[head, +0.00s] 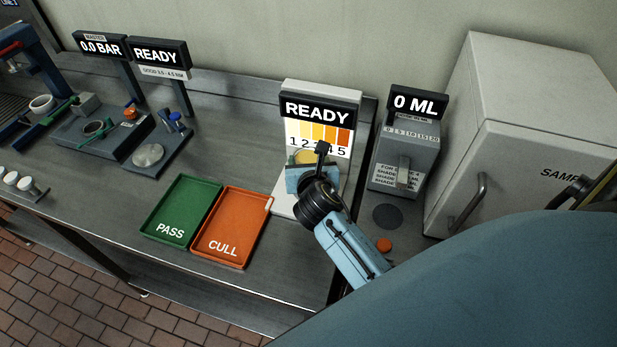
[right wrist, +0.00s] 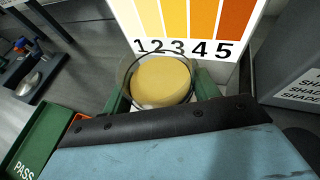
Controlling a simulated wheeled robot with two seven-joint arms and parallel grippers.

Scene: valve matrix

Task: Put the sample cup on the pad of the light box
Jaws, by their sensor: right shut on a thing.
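The sample cup (right wrist: 162,82) is a clear round cup holding amber-yellow liquid. My right gripper (right wrist: 163,93) is shut on it, with a green finger on each side. In the head view the cup (head: 303,156) shows partly behind my right gripper (head: 308,174), in front of the light box (head: 352,97). The light box is white, reads READY and has a yellow-to-orange shade scale numbered 1 to 5. Its pad is hidden by the cup and gripper; I cannot tell if the cup touches it. The cup looks about upright. My left gripper is not in view.
A green PASS tray (head: 157,206) and an orange CULL tray (head: 235,262) lie left of the light box. A grey dispenser reading 0 ML (head: 417,155) and a white cabinet (head: 530,110) stand to the right. Test fixtures (head: 95,150) stand at far left.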

